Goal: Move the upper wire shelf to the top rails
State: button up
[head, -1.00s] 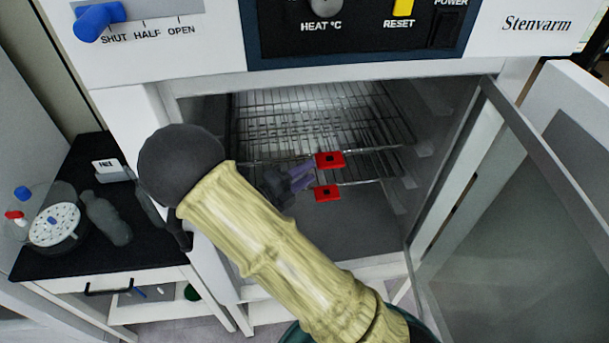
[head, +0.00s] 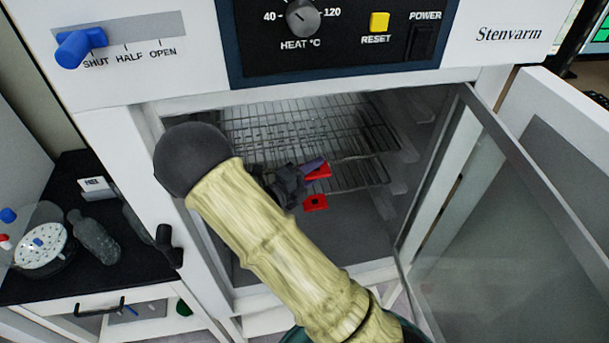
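The upper wire shelf (head: 300,123) is inside the open chamber, with a red tab (head: 319,170) at its front edge. The lower wire shelf (head: 366,187) is below it, with its own red tab (head: 315,203). My gripper (head: 314,166) is at the upper shelf's front. A purple finger overlaps the upper red tab; my arm and the gripper body hide the other finger and the left part of both shelves' fronts. I cannot tell whether the fingers are closed on the tab. Pale side rails (head: 409,152) show at several heights on the right inner wall.
The glass door (head: 520,200) stands open on the right. A control panel (head: 345,45) with a blue lever (head: 80,46) is above the opening. A black-topped bench (head: 60,270) with a bottle (head: 94,238) and a round white-topped device (head: 42,250) stands at left.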

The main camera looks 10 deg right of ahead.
jog(key=shift+d, duration=0.1)
grip_shut()
jog(key=shift+w, duration=0.1)
jog(key=shift+d, duration=0.1)
